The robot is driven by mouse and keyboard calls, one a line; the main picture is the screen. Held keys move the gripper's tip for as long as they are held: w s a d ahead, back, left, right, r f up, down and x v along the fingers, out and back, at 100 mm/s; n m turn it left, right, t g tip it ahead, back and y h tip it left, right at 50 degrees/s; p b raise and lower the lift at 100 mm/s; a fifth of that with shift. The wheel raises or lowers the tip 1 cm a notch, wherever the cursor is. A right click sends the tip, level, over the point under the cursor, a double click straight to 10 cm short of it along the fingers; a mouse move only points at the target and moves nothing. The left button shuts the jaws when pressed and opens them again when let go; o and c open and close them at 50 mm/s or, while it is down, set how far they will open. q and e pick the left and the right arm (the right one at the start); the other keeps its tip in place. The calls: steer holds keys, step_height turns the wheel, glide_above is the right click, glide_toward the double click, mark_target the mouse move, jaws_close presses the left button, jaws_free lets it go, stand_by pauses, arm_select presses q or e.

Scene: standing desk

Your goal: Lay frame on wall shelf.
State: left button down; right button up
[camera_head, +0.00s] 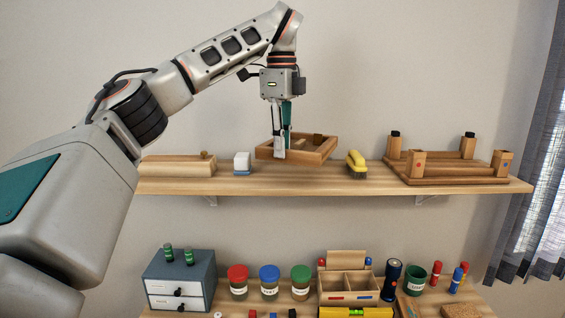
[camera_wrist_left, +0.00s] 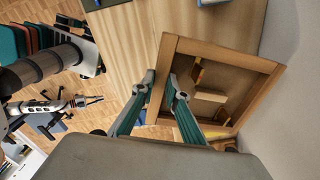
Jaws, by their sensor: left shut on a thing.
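The frame (camera_head: 322,154) is a shallow square of wood with small wooden pieces inside. It is at the middle of the wall shelf (camera_head: 300,182), over its rear part; I cannot tell if it touches the shelf. My left gripper (camera_head: 281,152) points down and is shut on one side of the frame. In the left wrist view, its fingers (camera_wrist_left: 162,88) straddle that side of the frame (camera_wrist_left: 222,52), one inside and one outside. My right gripper (camera_wrist_left: 90,101) shows small at the left of that view; its jaw state is unclear.
On the shelf, a wooden block (camera_head: 178,167) and a white-and-blue item (camera_head: 242,163) stand left of the frame. A yellow brush (camera_head: 356,162) and a wooden rack with posts (camera_head: 440,170) stand right. Below are a drawer box (camera_head: 180,272), jars and an organizer (camera_head: 348,283).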

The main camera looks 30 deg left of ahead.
arm_select(q)
steer(key=shift+w+a+r+p, duration=0.1)
steer(key=shift+w+a+p, duration=0.3)
steer(key=shift+w, duration=0.35)
steer(key=shift+w+a+f, duration=0.2)
steer(key=shift+f, duration=0.05)
step_height(320, 180, down, 6)
steer(key=shift+r, duration=0.15)
steer(key=shift+w+a+f, duration=0.15)
steer(key=shift+f, duration=0.3)
steer(key=c, duration=2)
jaws_free()
steer(key=shift+f, duration=0.1)
steer(key=r, duration=1.2)
steer(key=shift+s+r, duration=0.1)
steer(key=shift+s, duration=0.1)
